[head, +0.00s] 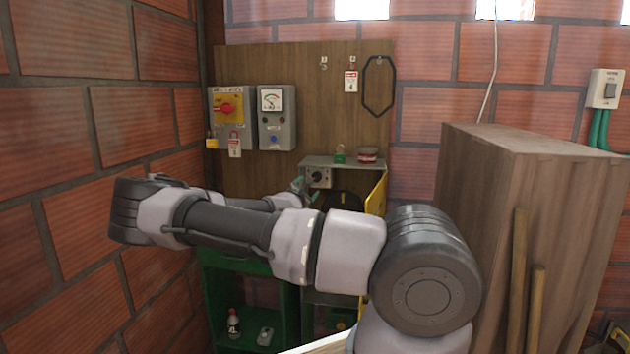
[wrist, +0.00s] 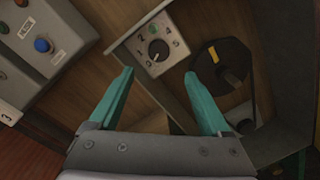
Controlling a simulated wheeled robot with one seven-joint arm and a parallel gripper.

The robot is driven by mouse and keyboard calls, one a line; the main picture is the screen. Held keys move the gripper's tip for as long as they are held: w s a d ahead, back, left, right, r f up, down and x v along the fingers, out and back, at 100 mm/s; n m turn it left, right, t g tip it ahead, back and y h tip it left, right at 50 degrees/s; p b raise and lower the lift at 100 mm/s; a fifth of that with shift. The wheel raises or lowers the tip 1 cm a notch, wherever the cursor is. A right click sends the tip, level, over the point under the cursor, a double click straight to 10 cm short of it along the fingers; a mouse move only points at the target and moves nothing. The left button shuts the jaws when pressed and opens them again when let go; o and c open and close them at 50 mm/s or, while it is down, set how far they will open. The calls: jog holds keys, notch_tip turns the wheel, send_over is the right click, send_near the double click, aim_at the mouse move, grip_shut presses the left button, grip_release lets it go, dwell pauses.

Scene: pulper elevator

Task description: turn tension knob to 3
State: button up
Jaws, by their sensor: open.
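The tension knob (wrist: 158,50) is a small black round knob on a pale square plate with numbers around it, tilted in the wrist view. A pale mark shows on the knob, but the number it points at is too small to read surely. In the head view the knob's plate (head: 318,177) is on the front of a small housing under a shelf. My gripper (wrist: 159,73) is open and empty, its two teal fingers apart, with the knob beyond the fingertips and between their lines. In the head view my arm mostly hides the gripper; a teal finger shows left of the plate.
A black disc (wrist: 222,66) with a yellow piece is right of the knob plate. A grey box with a blue button (wrist: 43,45) is at left. A red switch on a yellow plate (head: 227,108) hangs on the board. A wooden cabinet (head: 535,200) stands at right.

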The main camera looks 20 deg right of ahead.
aim_at(316, 178)
jog(key=x, duration=1)
jog(key=shift+w+d, duration=0.1)
jog(key=shift+w, duration=0.3)
grip_shut()
